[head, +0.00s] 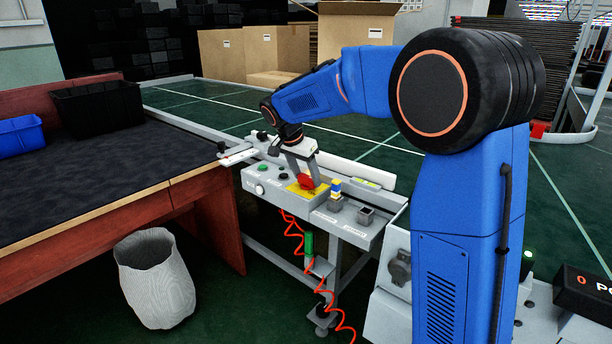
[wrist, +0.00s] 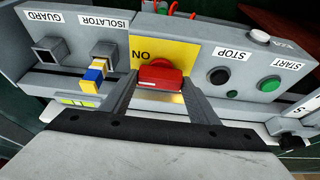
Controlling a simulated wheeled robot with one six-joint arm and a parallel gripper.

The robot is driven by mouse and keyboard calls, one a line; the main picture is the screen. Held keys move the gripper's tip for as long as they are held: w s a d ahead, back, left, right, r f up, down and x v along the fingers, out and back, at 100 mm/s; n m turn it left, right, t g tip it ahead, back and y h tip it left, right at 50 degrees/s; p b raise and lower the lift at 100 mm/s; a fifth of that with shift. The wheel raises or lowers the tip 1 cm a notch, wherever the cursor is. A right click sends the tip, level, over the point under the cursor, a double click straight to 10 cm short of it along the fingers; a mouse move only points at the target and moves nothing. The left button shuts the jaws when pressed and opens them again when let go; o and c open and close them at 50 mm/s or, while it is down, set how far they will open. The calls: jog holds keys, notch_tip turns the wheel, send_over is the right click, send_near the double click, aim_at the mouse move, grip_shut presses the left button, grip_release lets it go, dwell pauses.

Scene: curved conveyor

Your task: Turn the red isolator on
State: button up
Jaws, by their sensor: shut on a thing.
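The red isolator handle (head: 306,183) sits on a yellow plate (head: 317,191) on the sloped top of a grey control box. In the wrist view the red handle (wrist: 160,80) lies with its long side across the picture, and the yellow plate (wrist: 178,50) shows black ON lettering left of it. My gripper (head: 304,176) reaches down from above onto the handle. In the wrist view my gripper (wrist: 160,86) has one finger at each end of the handle, shut on it. The fingers hide part of the plate.
Beside the handle stand a blue, white and yellow block piece (wrist: 96,77), a square socket labelled GUARD (wrist: 48,50), a black STOP button (wrist: 218,75) and a green START button (wrist: 269,84). A black-topped bench (head: 90,180) and white bin (head: 155,280) stand left.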

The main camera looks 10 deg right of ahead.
dwell(0.3)
jog(key=o, duration=1)
jog(key=shift+o, duration=0.2)
jog(key=shift+r, duration=0.1)
jog(key=v, duration=1.7)
jog(key=shift+r, duration=0.15)
jog(key=s+d+f+n+y, duration=0.1)
jog(key=s+d+n, duration=0.15)
jog(key=s, duration=0.25)
jog(key=s+d+n, duration=0.1)
jog(key=s+d, duration=0.3)
jog(key=s, duration=0.2)
jog(key=s+d+f+n+y, duration=0.1)
jog(key=s+d+f+n, duration=0.1)
jog(key=s+f, duration=0.4)
jog(key=s+d+f+n+t+y, duration=0.1)
jog(key=s+f, duration=0.5)
jog(key=s, duration=0.7)
jog(key=s+d+f+n+t, duration=0.1)
jog(key=s+d+f+n, duration=0.2)
jog(key=s+f, duration=0.3)
jog(key=s+n, duration=0.1)
jog(key=s, duration=0.2)
jog(key=shift+s+f+y, duration=0.15)
jog(key=shift+f+y, duration=0.2)
jog(key=shift+y, duration=0.05)
